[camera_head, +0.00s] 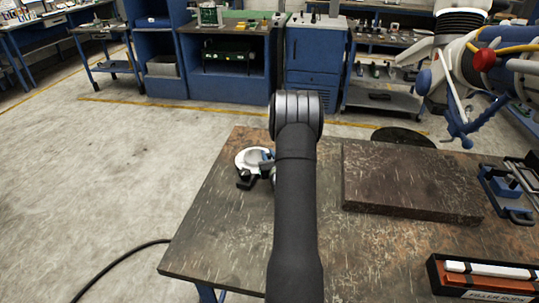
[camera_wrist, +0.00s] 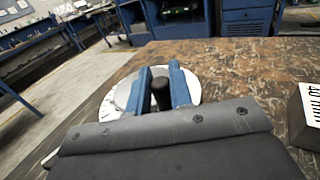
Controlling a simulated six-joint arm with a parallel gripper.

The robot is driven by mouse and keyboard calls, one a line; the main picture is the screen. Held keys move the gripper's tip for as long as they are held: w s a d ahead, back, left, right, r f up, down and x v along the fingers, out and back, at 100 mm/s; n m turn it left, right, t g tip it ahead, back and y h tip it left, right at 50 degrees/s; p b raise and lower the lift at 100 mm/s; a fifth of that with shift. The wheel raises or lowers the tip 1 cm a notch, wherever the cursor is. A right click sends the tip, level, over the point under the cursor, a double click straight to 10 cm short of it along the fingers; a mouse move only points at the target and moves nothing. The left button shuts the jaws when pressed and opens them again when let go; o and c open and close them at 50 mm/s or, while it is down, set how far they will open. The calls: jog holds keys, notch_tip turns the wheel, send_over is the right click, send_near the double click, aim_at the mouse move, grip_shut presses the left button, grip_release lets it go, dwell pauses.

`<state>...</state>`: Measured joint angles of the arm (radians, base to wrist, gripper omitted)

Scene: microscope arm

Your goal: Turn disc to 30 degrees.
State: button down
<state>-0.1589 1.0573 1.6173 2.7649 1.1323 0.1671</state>
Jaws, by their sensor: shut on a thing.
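The disc (camera_head: 246,157) is white and lies on the table's far left part, partly covered by my arm and gripper in the head view. In the wrist view the disc (camera_wrist: 120,97) shows dark tick marks along its left rim. A black upright knob (camera_wrist: 161,93) stands on it. My gripper (camera_wrist: 160,72) has blue fingers on both sides of the knob and is shut on it. In the head view only a bit of my gripper (camera_head: 267,155) shows beside my arm. The disc's angle cannot be read.
A dark slab (camera_head: 410,183) lies right of my arm on the worn table (camera_head: 225,235). An open box of filler rods (camera_head: 485,277) is at the front right, with blue clamps (camera_head: 508,190) behind it. A block with a white marked face (camera_wrist: 310,108) stands right in the wrist view.

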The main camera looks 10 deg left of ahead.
jog(key=shift+a+r, duration=0.1)
jog(key=c, duration=1.3)
grip_release()
jog(key=shift+c, duration=0.2)
jog(key=v, duration=1.7)
jog(key=shift+s, duration=0.25)
